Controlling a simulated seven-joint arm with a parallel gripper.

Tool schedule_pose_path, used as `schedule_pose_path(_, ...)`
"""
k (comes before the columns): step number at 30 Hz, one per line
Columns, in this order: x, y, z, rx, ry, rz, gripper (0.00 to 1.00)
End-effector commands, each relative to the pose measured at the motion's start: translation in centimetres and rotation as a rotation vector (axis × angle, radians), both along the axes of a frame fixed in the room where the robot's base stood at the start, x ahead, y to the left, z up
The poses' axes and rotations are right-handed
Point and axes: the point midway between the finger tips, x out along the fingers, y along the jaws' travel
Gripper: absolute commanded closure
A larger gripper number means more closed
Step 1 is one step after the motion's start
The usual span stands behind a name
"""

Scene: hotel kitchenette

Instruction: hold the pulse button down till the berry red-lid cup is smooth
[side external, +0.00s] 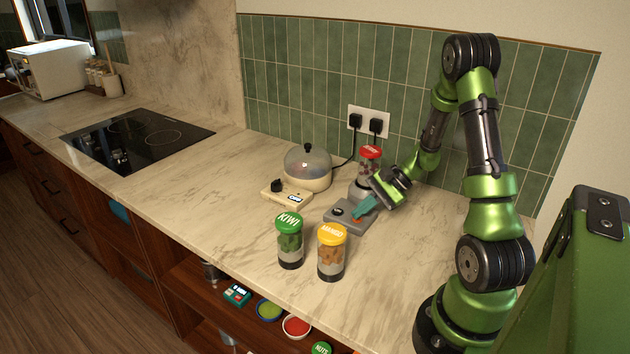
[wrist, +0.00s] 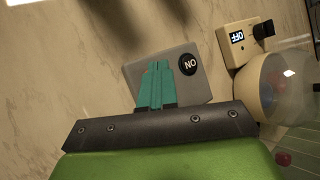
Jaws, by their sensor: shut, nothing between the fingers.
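The red-lid cup (side external: 370,160) stands upright on the grey blender base (side external: 341,222), with dark red contents low in it; its texture is too small to judge. The base also shows in the wrist view (wrist: 196,92), with a round black dial or display (wrist: 188,65) that reads ON. My gripper (side external: 358,214) points down at the front of the base, its teal fingers shut together and empty. In the wrist view the fingertips (wrist: 158,66) lie over the base top. A sliver of orange, perhaps the pulse button, shows beside them; the fingers hide the rest. I cannot tell whether they touch it.
A green-lid KIWI cup (side external: 290,243) and a yellow-lid MANGO cup (side external: 332,254) stand in front of the base. A cream domed cooker (side external: 308,168) reading OFF stands to its left. Plugs fill the wall socket (side external: 368,121). The counter towards the hob (side external: 137,138) is clear.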

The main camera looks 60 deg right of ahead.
Motion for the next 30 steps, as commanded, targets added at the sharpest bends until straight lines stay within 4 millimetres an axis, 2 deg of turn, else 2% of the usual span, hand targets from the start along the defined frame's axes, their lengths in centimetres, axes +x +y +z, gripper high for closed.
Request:
schedule_pose_path(12,0.0,0.0,0.0,0.0,0.001,0.001,1.0)
schedule_pose_path(22,0.0,0.0,1.4,-0.001,0.0,0.001,1.0)
schedule_pose_path(30,0.0,0.0,1.5,0.001,0.0,-0.001,1.0)
